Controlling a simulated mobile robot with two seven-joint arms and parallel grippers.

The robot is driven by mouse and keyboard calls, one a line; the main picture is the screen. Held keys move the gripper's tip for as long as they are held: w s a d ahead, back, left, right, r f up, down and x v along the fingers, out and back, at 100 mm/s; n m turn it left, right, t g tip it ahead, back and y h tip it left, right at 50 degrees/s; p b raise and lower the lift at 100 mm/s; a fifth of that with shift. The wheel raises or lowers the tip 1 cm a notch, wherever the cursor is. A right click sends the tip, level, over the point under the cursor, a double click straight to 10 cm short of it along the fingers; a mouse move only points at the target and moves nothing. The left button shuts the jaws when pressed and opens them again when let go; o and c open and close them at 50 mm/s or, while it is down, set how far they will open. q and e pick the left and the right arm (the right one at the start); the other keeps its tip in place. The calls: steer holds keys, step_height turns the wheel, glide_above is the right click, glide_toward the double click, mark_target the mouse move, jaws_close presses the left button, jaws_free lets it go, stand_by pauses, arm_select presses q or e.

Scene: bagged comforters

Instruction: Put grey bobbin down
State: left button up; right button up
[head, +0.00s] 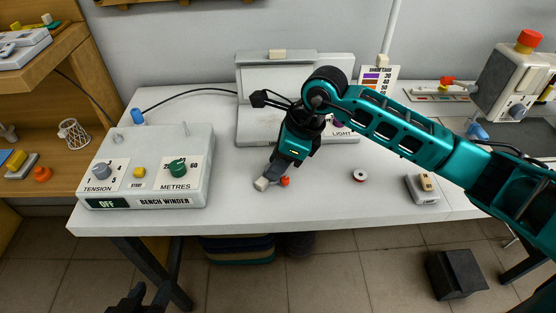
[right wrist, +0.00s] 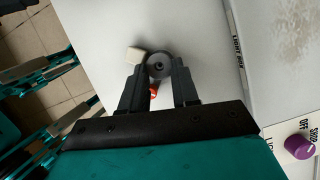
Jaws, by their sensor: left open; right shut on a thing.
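In the head view my right gripper (head: 274,172) points down close over the white bench (head: 225,226); whether the bobbin touches the bench cannot be told. My left gripper (head: 130,300) is open, at the bottom left, apart from the bench.
A cream block (right wrist: 135,55) and a small red piece (right wrist: 154,92) lie close to the bobbin. The bench winder (head: 150,165) stands left, a grey lidded unit (head: 262,75) behind. A red-and-white spool (head: 360,176) and a small switch box (head: 422,189) lie right.

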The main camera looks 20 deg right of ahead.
arm_select(q)
steer(key=shift+d+f+b, duration=0.15)
steer(key=shift+f+b, duration=0.35)
arm_select(e)
steer(key=shift+f, duration=0.6)
steer(key=shift+s, duration=0.1)
steer(key=o, duration=0.6)
arm_select(q)
steer(key=shift+r, duration=0.1)
arm_select(e)
steer(key=o, duration=0.4)
steer(key=shift+s+f, duration=0.1)
steer(key=shift+f, duration=0.1)
steer(key=shift+r+p, duration=0.45)
arm_select(q)
steer(key=shift+s+a+r+p, duration=0.3)
steer(key=shift+a+r+p, duration=0.15)
steer(key=shift+p, duration=0.35)
arm_select(e)
steer(key=v, duration=1.2)
steer(key=shift+r, duration=0.4)
arm_select(q)
steer(key=shift+w, duration=0.1)
